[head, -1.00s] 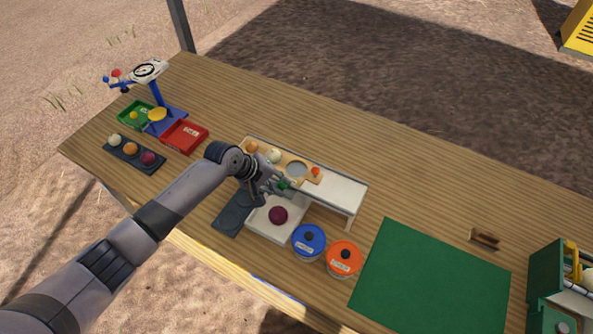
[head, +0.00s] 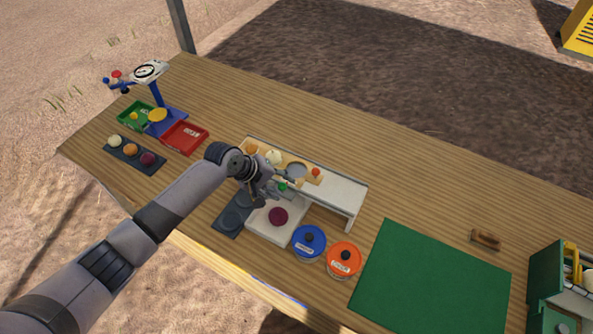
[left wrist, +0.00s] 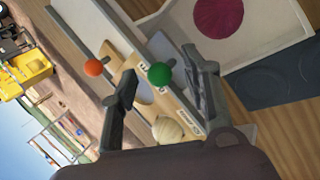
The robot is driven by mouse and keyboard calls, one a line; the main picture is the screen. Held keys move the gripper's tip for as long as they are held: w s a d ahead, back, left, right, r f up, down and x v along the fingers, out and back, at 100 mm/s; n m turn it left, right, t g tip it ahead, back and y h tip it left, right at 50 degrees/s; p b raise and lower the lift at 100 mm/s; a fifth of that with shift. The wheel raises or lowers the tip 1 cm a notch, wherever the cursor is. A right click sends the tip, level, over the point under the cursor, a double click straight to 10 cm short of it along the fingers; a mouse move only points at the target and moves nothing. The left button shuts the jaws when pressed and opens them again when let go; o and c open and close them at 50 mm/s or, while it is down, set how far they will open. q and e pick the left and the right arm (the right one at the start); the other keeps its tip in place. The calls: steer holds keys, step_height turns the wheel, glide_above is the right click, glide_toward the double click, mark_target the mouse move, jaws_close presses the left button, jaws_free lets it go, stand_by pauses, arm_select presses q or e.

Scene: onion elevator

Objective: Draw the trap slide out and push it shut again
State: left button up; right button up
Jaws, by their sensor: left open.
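A raised white chute (head: 338,196) stands mid-table, with a wooden board around a round opening (head: 297,170). A small green knob (head: 283,187) is at the chute's near side, and an orange knob (head: 315,172) is on its far side. I cannot tell which knob belongs to the trap slide. My left gripper (head: 280,189) is open at the green knob. In the left wrist view the green knob (left wrist: 160,76) shows between the spread fingers (left wrist: 160,80); contact cannot be told. The orange knob (left wrist: 93,67) is beyond one finger. The slide itself is mostly hidden. My right gripper is not in view.
A pale onion (head: 274,157) sits on the chute. Below its near side is a white tray (head: 262,228) with a purple onion (head: 278,216). Blue (head: 309,242) and orange (head: 344,260) lidded containers stand close by. A green mat (head: 432,278) lies clear at right.

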arm_select(q)
steer(key=shift+r+p, duration=1.75)
steer(key=shift+p, duration=0.1)
steer(key=shift+r, duration=1.25)
